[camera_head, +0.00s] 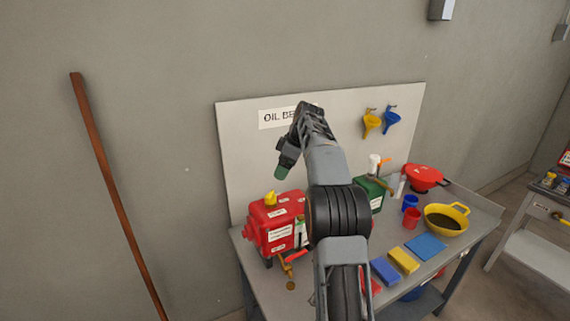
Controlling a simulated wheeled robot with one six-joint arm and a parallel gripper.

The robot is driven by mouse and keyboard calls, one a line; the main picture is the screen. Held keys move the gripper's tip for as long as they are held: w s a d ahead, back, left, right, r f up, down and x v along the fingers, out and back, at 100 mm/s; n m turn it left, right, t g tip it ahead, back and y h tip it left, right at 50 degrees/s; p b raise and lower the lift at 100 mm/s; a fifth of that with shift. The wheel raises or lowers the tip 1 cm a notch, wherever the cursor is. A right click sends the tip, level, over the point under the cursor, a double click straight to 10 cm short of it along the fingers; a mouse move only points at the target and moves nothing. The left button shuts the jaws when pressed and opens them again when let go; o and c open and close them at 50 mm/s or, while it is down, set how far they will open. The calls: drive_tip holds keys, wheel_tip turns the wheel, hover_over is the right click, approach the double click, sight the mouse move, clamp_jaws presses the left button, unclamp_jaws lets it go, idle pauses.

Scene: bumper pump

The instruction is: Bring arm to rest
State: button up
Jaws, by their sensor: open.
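My arm rises from the bottom middle of the head view, and my gripper (288,160) is at its end. It is in front of the white back board, above the red tank (277,222), and apart from it. The gripper is open, with nothing seen between its fingers. The red tank has a yellow cap (270,198) on top and a brass tap (286,264) at its lower front. My arm hides part of the bench and part of the tank's right side.
Two funnels hang on the back board (250,150). A wooden pole (115,190) leans at left. Another bench stands right.

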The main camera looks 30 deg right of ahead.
drive_tip(key=shift+s+d+r, duration=0.15)
drive_tip(key=shift+r, duration=0.35)
